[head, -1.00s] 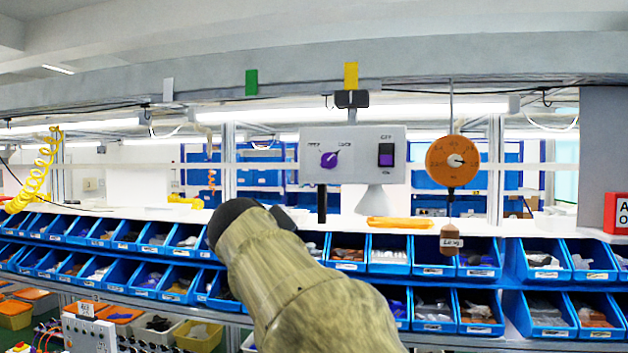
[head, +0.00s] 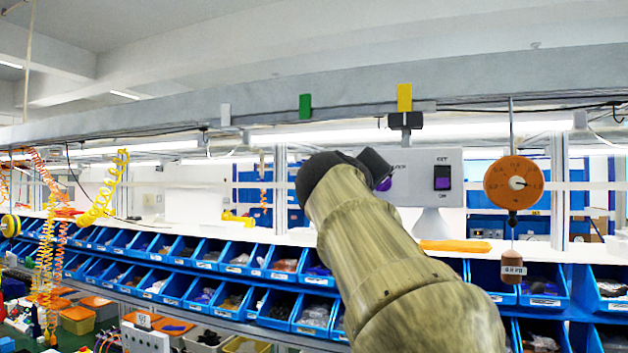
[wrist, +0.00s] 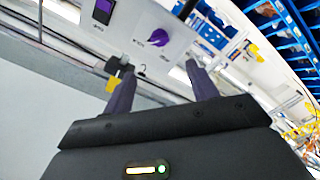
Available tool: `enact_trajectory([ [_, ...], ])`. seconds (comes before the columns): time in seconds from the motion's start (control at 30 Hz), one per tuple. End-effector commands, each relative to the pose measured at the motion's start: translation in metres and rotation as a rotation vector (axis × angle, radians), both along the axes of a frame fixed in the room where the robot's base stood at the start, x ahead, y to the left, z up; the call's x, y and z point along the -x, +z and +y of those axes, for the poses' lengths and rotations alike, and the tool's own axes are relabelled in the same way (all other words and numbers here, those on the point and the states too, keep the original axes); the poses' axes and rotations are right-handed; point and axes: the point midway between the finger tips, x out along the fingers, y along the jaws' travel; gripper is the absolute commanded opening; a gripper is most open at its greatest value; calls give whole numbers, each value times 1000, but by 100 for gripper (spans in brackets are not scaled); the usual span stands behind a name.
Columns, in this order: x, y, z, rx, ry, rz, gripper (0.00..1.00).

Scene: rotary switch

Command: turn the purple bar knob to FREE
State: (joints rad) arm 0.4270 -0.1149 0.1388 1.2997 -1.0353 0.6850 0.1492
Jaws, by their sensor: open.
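The purple bar knob (wrist: 160,38) sits on a light grey panel (wrist: 128,28), which appears turned round in the wrist view. My gripper (wrist: 160,69) is open and empty. Its two fingers are apart, with the knob seen beyond the gap between them, not touched. In the head view only a bit of the knob (head: 384,184) shows past my arm's end, which hides the left part of the panel (head: 412,200). The small labels are too blurred in the wrist view to read surely, and the knob's exact setting is unclear now.
The panel also has a black and purple rocker switch (head: 442,177). An orange dial (head: 513,183) hangs right of the panel with a tag below. A grey overhead beam (head: 260,100) carries coloured tabs. Rows of blue bins (head: 240,262) line the shelf below.

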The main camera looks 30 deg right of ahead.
Motion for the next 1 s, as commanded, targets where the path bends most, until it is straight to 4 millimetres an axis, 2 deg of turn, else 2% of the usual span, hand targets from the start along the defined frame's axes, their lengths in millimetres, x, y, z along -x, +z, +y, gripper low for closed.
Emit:
enact_trajectory([
  [0.63, -75, 3, -88, -2, 0, 3, 58],
  [0.8, -89, 3, -103, -1, 2, 0, 58],
  [1.0, -92, 0, -107, -1, 1, -2, 58],
])
